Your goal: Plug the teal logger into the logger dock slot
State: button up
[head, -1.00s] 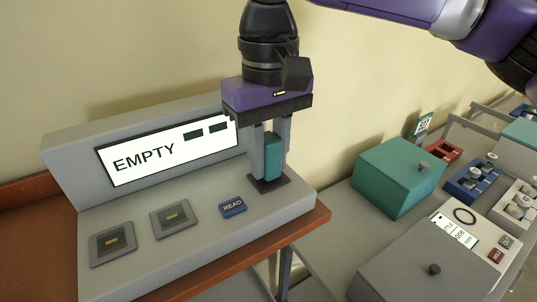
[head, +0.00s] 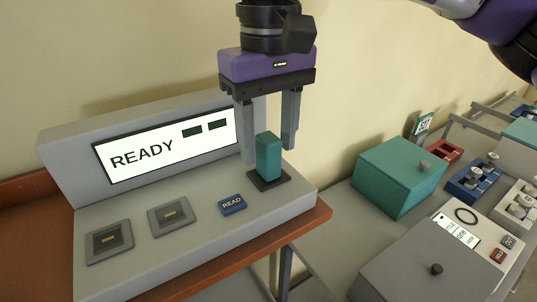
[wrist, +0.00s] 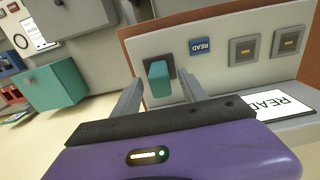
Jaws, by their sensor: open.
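The teal logger (head: 268,157) stands upright in the dark square dock slot (head: 284,180) at the right end of the grey reader console (head: 190,238). It also shows in the wrist view (wrist: 158,82). My gripper (head: 268,156) is open, with one finger on each side of the logger and a gap to both. The gripper body is above the logger. The console's screen (head: 165,145) reads READY. The bottom of the logger is hidden inside the slot.
A blue READ button (head: 232,204) and two square sockets (head: 170,215) sit left of the logger. A teal box (head: 398,175) and a grey box (head: 415,268) stand on the lower bench to the right. The wall is close behind.

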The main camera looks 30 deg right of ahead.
jog(key=shift+r, duration=2.35)
